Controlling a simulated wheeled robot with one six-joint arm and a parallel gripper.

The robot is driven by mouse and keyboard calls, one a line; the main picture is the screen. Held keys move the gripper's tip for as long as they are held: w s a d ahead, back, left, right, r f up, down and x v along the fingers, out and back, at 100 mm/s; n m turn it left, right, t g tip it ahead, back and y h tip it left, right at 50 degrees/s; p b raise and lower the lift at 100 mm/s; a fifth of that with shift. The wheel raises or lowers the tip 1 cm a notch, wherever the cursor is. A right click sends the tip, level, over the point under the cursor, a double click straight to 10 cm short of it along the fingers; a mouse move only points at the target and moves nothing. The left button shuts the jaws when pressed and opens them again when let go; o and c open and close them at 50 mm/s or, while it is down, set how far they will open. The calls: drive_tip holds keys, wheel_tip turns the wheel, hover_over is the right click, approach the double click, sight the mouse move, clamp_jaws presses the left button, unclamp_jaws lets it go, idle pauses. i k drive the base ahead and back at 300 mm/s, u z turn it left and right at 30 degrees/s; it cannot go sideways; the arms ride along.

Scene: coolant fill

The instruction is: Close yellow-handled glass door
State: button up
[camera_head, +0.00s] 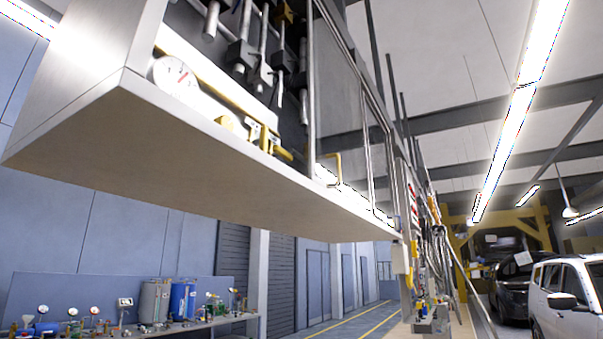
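A pale wall cabinet (200,165) hangs overhead, seen from below. A glass door (340,100) in a thin metal frame stands at its front, towards the right half. A small yellow handle (339,168) is near the door's lower edge. The left part of the cabinet front is uncovered, with tools and a gauge in plain sight. I cannot tell whether the door swings or slides. My gripper is not in view.
A round white gauge (176,75), hanging metal tools (262,50) and yellow-handled items (263,135) are in the cabinet. Below left, a workbench (200,324) bears a blue drum (182,301) and small parts. A marked floor lane lies beyond; cars (565,290) stand at right.

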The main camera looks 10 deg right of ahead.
sight(352, 78)
drive_tip(key=u, duration=0.1)
drive_tip(key=i, duration=0.7)
drive_tip(key=z, duration=0.8)
drive_tip(key=i, duration=0.5)
drive_tip(key=z, duration=0.5)
